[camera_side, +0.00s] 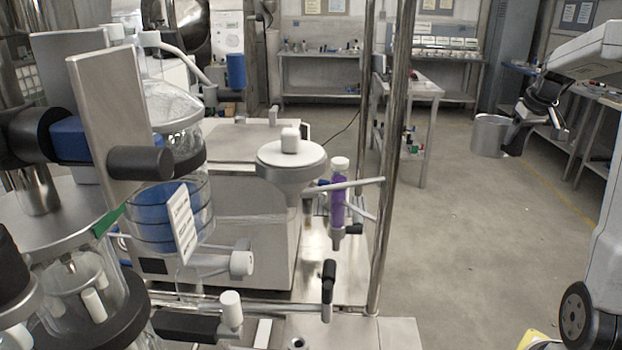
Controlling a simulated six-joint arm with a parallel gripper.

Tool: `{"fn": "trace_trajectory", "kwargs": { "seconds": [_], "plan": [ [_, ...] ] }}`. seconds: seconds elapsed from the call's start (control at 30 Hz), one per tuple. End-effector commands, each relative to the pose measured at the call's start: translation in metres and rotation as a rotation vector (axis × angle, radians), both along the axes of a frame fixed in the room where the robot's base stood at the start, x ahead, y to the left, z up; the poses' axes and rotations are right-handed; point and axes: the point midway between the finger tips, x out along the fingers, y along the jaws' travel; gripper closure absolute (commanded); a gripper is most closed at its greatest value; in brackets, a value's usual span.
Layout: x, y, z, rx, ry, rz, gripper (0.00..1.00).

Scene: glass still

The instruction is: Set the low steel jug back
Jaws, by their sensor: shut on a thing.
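The low steel jug (490,136) is a short, wide metal cup at the upper right. It is held up in the air, well clear of any surface, and looks roughly upright. My gripper (513,138) is at the jug's right side, shut on it. The fingers are dark and small in this view, so the exact hold on the jug is hard to see.
The glass still (172,125) with its steel poles (388,160) fills the left and middle. A purple-filled tube (338,205) is clamped near the pole. Open floor (470,240) lies below the jug. Benches (325,68) stand at the back.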

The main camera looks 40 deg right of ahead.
Motion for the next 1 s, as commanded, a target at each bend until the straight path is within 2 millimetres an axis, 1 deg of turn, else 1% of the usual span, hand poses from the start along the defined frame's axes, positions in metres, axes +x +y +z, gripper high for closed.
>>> {"fn": "trace_trajectory", "kwargs": {
  "seconds": [0.03, 0.2, 0.3, 0.47, 0.63, 0.77, 0.87, 1.0],
  "plan": [
    [-0.001, -0.002, 0.01, -0.007, -0.004, -0.032, 1.0],
    [-0.005, -0.005, 0.028, -0.005, -0.004, -0.118, 1.0],
    [-0.006, -0.005, 0.033, -0.002, -0.002, -0.146, 1.0],
    [-0.007, -0.006, 0.036, -0.002, -0.003, -0.162, 1.0],
    [-0.005, -0.006, 0.035, -0.001, -0.003, -0.154, 1.0],
    [0.003, -0.006, 0.029, 0.001, -0.001, -0.122, 1.0],
    [0.015, -0.006, 0.021, 0.006, 0.001, -0.076, 1.0],
    [0.04, -0.005, 0.004, 0.013, 0.004, 0.018, 1.0]
  ]
}}
